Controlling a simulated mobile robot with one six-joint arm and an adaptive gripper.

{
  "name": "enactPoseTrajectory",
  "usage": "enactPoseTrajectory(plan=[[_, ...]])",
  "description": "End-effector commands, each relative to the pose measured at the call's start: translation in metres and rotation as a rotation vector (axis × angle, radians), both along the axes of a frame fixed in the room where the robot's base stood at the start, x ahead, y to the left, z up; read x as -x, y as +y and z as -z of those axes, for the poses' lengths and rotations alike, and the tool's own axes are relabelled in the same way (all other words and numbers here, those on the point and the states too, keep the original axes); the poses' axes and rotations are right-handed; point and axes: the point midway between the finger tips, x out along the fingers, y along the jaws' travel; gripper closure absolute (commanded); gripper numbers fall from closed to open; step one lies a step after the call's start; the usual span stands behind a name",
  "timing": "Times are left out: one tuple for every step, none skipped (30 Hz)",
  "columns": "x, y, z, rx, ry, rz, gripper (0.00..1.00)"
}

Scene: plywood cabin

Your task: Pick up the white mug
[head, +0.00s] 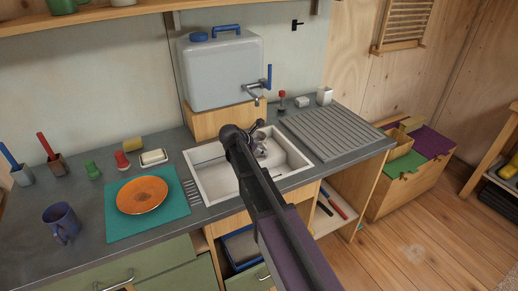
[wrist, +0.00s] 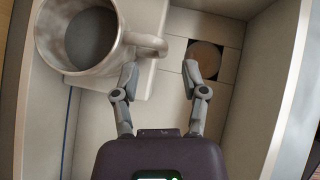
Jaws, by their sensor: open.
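The white mug (wrist: 92,38) is at the upper left of the wrist view, in the sink, looking greyish white and speckled. Its open mouth faces the camera, and its handle points right. My gripper (wrist: 160,72) is open, with its left fingertip close to the handle and the right one well to the right. Nothing is between the fingers; I cannot tell whether the left finger touches the handle. In the head view my arm reaches over the white sink (head: 215,178), and it and the gripper largely hide the mug.
The sink walls stand close around my gripper, with a round drain (wrist: 207,60) beyond it. A water canister (head: 222,72) with a tap stands behind the sink. A ribbed drainboard (head: 330,130) is to the right. An orange plate (head: 142,195) and a blue mug (head: 61,222) are left.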

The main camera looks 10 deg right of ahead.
Motion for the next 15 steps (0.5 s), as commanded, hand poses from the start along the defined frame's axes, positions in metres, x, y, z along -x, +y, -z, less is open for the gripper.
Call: enactPoseTrajectory(plan=[[0.000,0.000,0.001,0.000,0.000,0.000,0.43],[0.000,-0.001,0.002,0.000,0.000,0.000,0.43],[-0.001,-0.001,0.003,0.000,0.000,0.000,0.43],[-0.001,-0.002,0.004,0.000,0.000,0.000,0.43],[-0.001,-0.003,0.005,0.000,0.000,0.000,0.43],[-0.002,-0.004,0.008,0.000,-0.001,0.001,0.43],[-0.002,-0.005,0.010,0.000,-0.001,0.001,0.43],[-0.003,-0.007,0.012,0.000,-0.001,0.001,0.43],[-0.004,-0.009,0.014,0.000,-0.001,0.001,0.43],[-0.004,-0.010,0.017,0.000,-0.001,0.001,0.43],[-0.005,-0.012,0.019,0.000,-0.001,0.002,0.43],[-0.006,-0.014,0.022,-0.001,-0.001,0.001,0.43],[-0.007,-0.016,0.024,-0.001,-0.001,0.001,0.43],[-0.007,-0.017,0.027,-0.001,-0.001,0.001,0.43],[-0.008,-0.019,0.029,-0.001,-0.001,0.001,0.43]])
